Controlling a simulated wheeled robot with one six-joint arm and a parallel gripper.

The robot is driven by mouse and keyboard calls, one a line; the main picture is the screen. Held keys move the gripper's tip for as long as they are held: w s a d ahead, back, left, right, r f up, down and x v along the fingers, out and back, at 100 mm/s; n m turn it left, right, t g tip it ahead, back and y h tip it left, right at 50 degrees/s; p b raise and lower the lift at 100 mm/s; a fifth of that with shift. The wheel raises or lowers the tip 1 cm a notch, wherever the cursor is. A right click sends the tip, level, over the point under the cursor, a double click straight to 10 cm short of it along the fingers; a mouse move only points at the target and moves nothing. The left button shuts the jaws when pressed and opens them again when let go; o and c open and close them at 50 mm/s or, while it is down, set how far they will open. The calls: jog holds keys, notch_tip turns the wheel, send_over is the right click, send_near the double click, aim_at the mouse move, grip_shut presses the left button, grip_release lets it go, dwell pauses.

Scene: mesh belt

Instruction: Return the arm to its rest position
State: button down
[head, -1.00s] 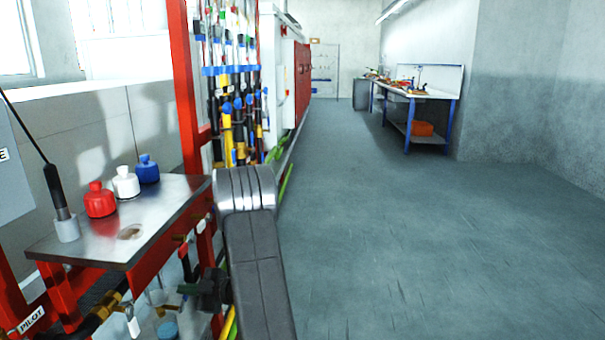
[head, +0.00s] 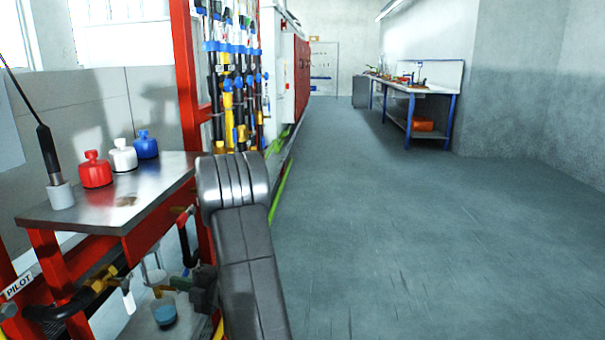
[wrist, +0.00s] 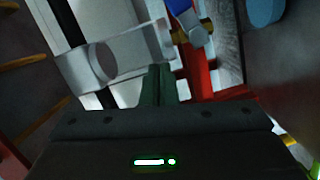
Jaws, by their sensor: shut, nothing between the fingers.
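My arm (head: 240,225) stands bent at the middle of the head view, right of the steel-topped table. My gripper is low beside it, dark and partly hidden by the arm in the head view. In the wrist view my gripper's dark green fingers (wrist: 154,86) are together with nothing between them.
The steel tabletop (head: 105,205) on a red frame holds red (head: 95,171), white (head: 123,156) and blue (head: 146,146) bottles and a black-handled tool (head: 50,160). A hose rack (head: 232,85) stands behind. The floor (head: 400,230) at right is clear. A workbench (head: 420,90) stands far back.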

jog(key=s+d+n, duration=0.1)
jog(key=s+d, duration=0.6)
jog(key=shift+d+f+n+t+b, duration=0.2)
jog(key=shift+d+n+t+b, duration=0.1)
jog(key=shift+d+n+b, duration=0.1)
dwell(0.5)
